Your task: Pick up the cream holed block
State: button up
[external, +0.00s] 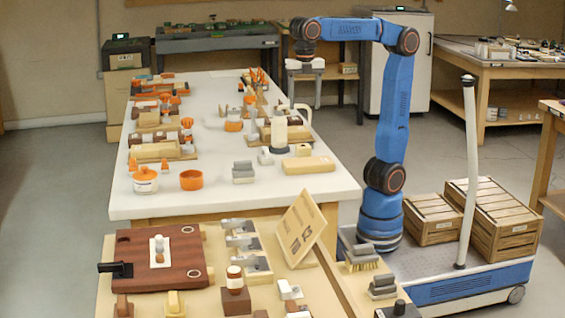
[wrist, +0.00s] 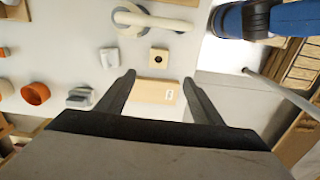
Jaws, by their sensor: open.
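The cream holed block (wrist: 158,57) is small and square with a dark round hole in its top. In the wrist view it lies just beyond the fingertips and between their lines, apart from both. In the external view it is a small cream block (external: 303,150) on the white table, behind a long tan block. My gripper (external: 304,99) hangs above the table with its fingers pointing down. In the wrist view my gripper (wrist: 159,76) is open, with nothing between its fingers.
The long tan block (external: 308,165), also between the fingers' lines in the wrist view (wrist: 155,91), lies close by. A white block (wrist: 110,57), a white handled object (wrist: 150,19), a grey stack (external: 243,172) and an orange cup (external: 191,180) stand around. The table's right edge is near.

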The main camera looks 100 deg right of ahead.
send_over(301, 150)
jog(key=s+d, duration=0.2)
jog(key=d, duration=0.1)
notch_tip(301, 150, down, 11)
jog(key=shift+w+a+r, duration=0.1)
jog(key=shift+r, duration=0.1)
jog(key=shift+w+a+f, duration=0.1)
jog(key=shift+f, duration=1.3)
jog(key=shift+w+a+f, duration=0.1)
jog(key=shift+f, duration=1.3)
jog(key=c, duration=1.1)
